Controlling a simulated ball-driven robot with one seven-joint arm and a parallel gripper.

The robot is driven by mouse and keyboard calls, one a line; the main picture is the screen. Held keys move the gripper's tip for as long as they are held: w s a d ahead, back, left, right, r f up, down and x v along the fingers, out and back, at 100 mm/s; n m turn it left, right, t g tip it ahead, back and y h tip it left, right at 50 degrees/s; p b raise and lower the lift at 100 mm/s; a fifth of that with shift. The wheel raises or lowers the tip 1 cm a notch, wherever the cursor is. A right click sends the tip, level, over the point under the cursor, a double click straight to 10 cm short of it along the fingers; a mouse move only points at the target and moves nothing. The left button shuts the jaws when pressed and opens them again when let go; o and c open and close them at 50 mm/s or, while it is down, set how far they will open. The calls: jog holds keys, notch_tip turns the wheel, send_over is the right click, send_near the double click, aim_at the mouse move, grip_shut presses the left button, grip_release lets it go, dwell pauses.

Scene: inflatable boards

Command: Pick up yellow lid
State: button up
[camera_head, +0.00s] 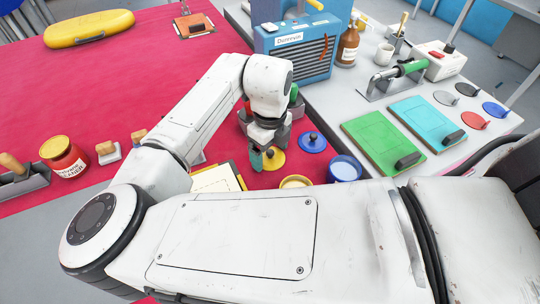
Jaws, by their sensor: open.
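The yellow lid (272,160) is a small flat disc lying on the red mat (170,65). My gripper (260,158) points down over the lid's left side, and its fingers hide part of the lid. It is open, and I cannot tell whether a finger touches the lid. A blue lid (313,142) with a dark knob lies just right of the yellow one.
A yellow tub (296,182) and a blue tub (345,168) stand in front, partly behind my arm. A blue machine (298,45) stands behind my gripper. Green (383,140) and cyan (427,122) boards lie at right. The mat's back left is mostly clear.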

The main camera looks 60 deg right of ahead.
jog(key=c, duration=1.1)
jog(key=shift+s+f, duration=0.1)
